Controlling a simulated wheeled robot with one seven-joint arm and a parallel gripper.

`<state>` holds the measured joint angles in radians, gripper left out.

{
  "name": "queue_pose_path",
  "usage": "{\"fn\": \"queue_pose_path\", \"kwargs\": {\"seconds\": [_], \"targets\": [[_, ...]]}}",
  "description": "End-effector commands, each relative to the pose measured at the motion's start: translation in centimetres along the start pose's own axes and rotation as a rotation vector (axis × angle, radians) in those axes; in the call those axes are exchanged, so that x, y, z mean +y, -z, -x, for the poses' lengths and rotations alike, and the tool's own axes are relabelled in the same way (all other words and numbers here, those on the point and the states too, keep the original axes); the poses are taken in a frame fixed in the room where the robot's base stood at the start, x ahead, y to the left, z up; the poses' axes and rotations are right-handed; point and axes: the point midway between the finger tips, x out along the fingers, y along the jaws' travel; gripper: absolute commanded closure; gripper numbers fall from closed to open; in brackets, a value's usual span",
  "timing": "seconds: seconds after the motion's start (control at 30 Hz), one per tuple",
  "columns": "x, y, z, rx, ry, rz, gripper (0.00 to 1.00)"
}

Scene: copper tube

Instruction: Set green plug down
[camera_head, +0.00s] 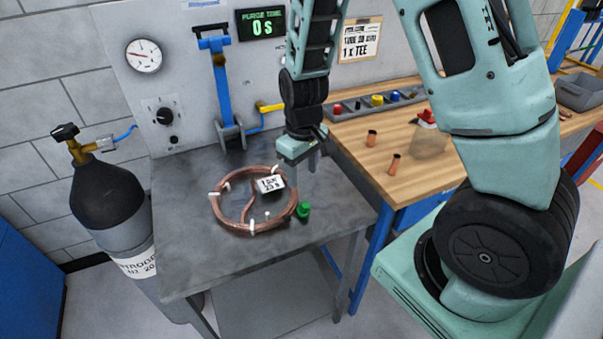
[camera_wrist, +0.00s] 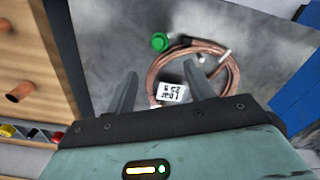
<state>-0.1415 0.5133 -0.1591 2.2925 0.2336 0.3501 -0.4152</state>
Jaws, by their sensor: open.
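The green plug (camera_head: 304,210) sits on the grey metal table (camera_head: 200,262), just right of the copper tube coil (camera_head: 232,226) and close to its rim. In the wrist view the green plug (camera_wrist: 160,42) lies beyond my fingertips, beside the coil (camera_wrist: 234,86). A white label (camera_head: 270,184) lies over the coil. My gripper (camera_head: 303,170) is open and empty above the table, behind the plug in the head view. Its two fingers show apart in the wrist view (camera_wrist: 160,80), with nothing between them.
A wooden bench (camera_head: 420,130) at the right bears copper stubs (camera_head: 394,164) and a grey tray (camera_head: 350,113) of coloured plugs. A blue lever tool (camera_head: 221,85) stands at the table's back. A dark gas cylinder (camera_head: 106,200) stands left. The table's front is clear.

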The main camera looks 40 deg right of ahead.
Motion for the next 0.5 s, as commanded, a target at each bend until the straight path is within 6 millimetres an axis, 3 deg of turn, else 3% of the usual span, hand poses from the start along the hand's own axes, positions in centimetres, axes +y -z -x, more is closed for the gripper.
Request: {"fn": "queue_pose_path", "kwargs": {"seconds": [0.07, 0.13, 0.23, 0.3, 0.4, 0.5], "targets": [[-1.3, -0.1, 0.9, 0.006, 0.013, 0.017, 0.47], [-4.0, -0.4, 2.4, 0.013, 0.038, 0.053, 0.47], [-9.5, -2.1, 5.6, 0.023, 0.083, 0.137, 0.47], [-13.4, -4.3, 7.9, 0.024, 0.104, 0.212, 0.47], [-17.7, -8.1, 10.6, 0.022, 0.108, 0.313, 0.47], [-20.1, -11.8, 12.3, 0.021, 0.089, 0.396, 0.47]]}}
